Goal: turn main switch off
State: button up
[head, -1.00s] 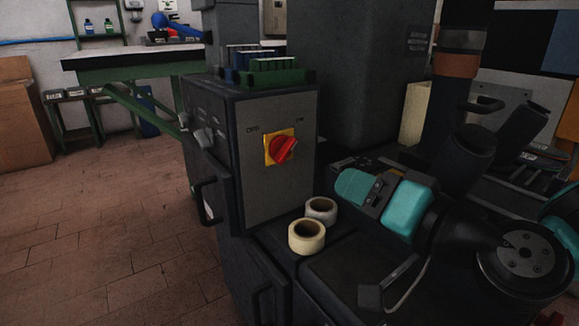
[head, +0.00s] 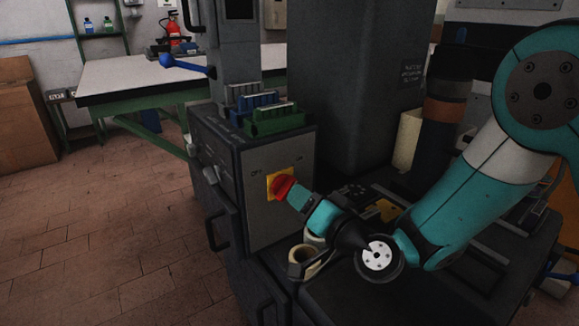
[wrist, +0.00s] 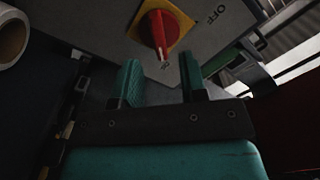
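The main switch is a red knob (head: 283,186) on a yellow plate (head: 271,195) on the grey cabinet front. The knob also shows in the wrist view (wrist: 157,32). My gripper (head: 299,196) is close in front of the knob in the head view. In the wrist view its two teal fingers (wrist: 160,70) are open and apart, with nothing between them. The knob lies just ahead of the fingertips, roughly in line with their gap. Contact in the head view is hard to tell.
Green and blue bins (head: 275,119) stand on the cabinet top. Tape rolls (head: 305,258) lie on the dark surface below my gripper. A cabinet handle (head: 213,230) sticks out at the left.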

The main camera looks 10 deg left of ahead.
aim_at(290, 184)
jog(key=p+x, duration=0.1)
jog(key=p, duration=0.1)
jog(key=p+x, duration=0.1)
jog(key=p, duration=0.1)
jog(key=p+x, duration=0.2)
jog(key=shift+r, duration=0.35)
jog(key=shift+w+a+f+p, duration=0.2)
jog(key=shift+w+a+p, duration=0.25)
jog(key=shift+p, duration=0.55)
jog(key=shift+f, duration=0.15)
grip_shut()
